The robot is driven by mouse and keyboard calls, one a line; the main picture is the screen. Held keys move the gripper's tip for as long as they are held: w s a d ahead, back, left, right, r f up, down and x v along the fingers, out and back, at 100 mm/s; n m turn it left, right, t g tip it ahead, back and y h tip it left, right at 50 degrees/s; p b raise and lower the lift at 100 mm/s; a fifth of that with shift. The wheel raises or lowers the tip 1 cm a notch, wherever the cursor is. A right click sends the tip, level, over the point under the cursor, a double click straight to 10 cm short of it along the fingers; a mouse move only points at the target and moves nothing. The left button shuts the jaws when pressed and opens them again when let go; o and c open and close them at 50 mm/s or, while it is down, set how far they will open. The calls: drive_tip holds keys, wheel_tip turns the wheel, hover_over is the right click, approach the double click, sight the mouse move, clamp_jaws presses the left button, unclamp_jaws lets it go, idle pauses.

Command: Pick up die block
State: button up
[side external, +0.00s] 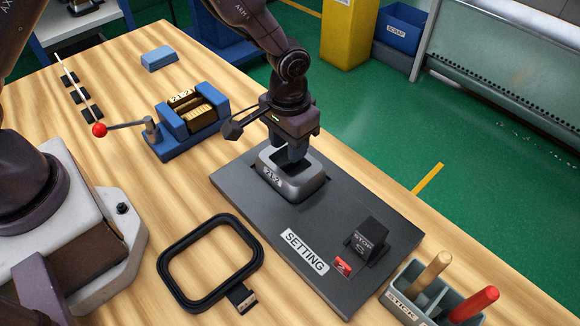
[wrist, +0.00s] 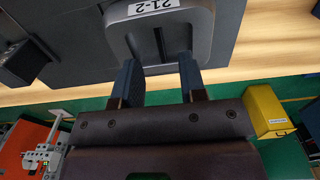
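A grey, rounded die block (side external: 290,187) labelled 21-2 sits on the dark setting plate (side external: 240,185). It has a raised rim and a recessed middle; in the wrist view the die block (wrist: 205,25) shows a dark slot in its middle. My gripper (side external: 293,157) points down over the block's far part, its blue fingers at or inside the rim. In the wrist view my gripper (wrist: 158,70) has its two fingers well apart, with the block's near edge showing between them. Whether the fingers touch the block, I cannot tell.
A black STOP block (side external: 369,238) and a red tag (side external: 342,267) are at the plate's right. A black frame (side external: 167,262) lies in front. A blue fixture (side external: 170,147) with a red-knobbed lever stands left; a stick holder (side external: 405,305) stands front right.

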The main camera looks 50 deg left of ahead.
sight(290, 168)
drive_tip(key=f, duration=0.4)
drive_tip(key=shift+w+f, duration=0.2)
drive_tip(key=shift+f, duration=0.2)
clamp_jaws()
drive_tip(key=shift+w+r, duration=0.1)
drive_tip(key=shift+r, duration=0.05)
idle(0.9)
